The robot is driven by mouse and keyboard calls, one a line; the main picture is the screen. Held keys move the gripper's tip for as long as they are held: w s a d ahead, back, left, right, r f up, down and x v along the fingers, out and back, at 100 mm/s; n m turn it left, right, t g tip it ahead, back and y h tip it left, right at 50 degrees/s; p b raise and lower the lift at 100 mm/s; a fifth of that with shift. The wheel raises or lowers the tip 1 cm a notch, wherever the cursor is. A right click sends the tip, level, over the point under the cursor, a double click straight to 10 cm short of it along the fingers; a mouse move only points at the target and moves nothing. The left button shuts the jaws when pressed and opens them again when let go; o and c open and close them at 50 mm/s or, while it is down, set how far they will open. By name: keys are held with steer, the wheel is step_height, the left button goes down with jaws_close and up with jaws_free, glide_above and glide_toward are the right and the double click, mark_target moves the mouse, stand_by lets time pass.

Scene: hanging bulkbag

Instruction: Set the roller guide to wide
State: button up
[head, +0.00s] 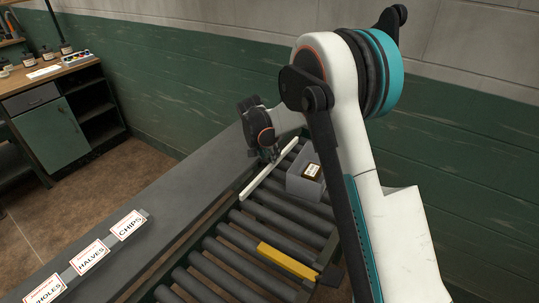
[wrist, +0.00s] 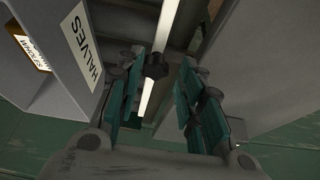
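The roller guide is a long white rail (head: 268,173) lying along the roller conveyor in the head view. In the wrist view the white rail (wrist: 169,22) runs up the middle, with a dark lobed knob (wrist: 155,66) on it. The knob is hidden by my gripper in the head view. I see no marking for wide.
A HALVES label (wrist: 81,43) shows on a grey bin wall close by. A yellow bar (head: 287,260) crosses the nearer rollers. A grey counter (head: 150,205) runs along the left.

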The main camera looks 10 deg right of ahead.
steer(key=v, duration=1.1)
steer(key=s+d+r+n+t+y, duration=0.1)
steer(key=s+d+r+n, duration=0.15)
steer(key=s+r, duration=0.5)
steer(key=s+d+r+n+y, duration=0.1)
steer(key=s+d+r+n, duration=0.3)
steer(key=s, duration=0.7)
steer(key=s+f+n+t+y, duration=0.1)
steer(key=s+f+n+t, duration=0.1)
steer(key=s, duration=1.7)
steer(key=shift+d+f+t, duration=0.2)
steer(key=shift+d+t, duration=0.05)
steer(key=shift+t, duration=0.15)
